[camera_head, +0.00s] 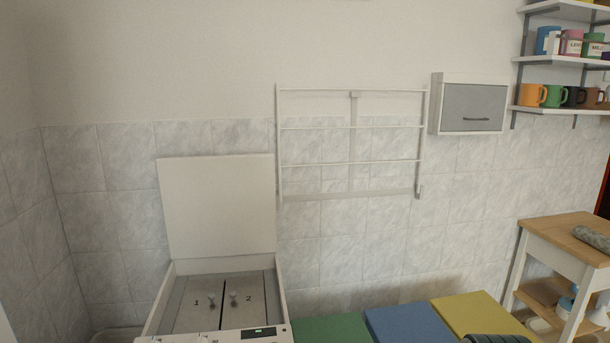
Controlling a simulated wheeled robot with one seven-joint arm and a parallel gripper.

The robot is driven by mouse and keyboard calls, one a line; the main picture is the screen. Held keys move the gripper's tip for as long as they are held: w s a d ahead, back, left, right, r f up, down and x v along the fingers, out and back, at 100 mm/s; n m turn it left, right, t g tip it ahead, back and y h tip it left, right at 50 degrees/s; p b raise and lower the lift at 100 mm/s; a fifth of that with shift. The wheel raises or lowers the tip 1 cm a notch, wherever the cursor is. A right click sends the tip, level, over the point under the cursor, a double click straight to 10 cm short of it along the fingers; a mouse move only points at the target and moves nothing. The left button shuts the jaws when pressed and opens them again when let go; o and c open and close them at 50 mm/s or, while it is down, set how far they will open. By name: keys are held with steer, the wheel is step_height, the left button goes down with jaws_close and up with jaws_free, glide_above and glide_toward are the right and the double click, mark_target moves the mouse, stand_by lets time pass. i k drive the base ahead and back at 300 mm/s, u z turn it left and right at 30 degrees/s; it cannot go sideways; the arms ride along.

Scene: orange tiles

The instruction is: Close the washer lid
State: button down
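The white top-loading washer (283,301) stands at the lower left in the head view, against the tiled wall. Its flat white lid (217,207) is open and stands nearly upright at the back of the opening. Inside the opening are two grey panels marked 1 and 2 with small knobs, split by a dark line. The control strip with a small display (262,332) is at the front edge, partly cut off by the frame. My gripper is not visible.
Green (330,330), blue (407,324) and yellow (482,314) surfaces lie right of the washer. A white wall rack (352,127) hangs right of the lid, with a small grey-fronted cabinet (470,105) beyond it. A wooden-topped cart (565,232) stands at right, below mug shelves (560,108).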

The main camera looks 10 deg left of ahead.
mark_target(214, 206)
steer(key=i, duration=0.9)
steer(key=u, duration=1)
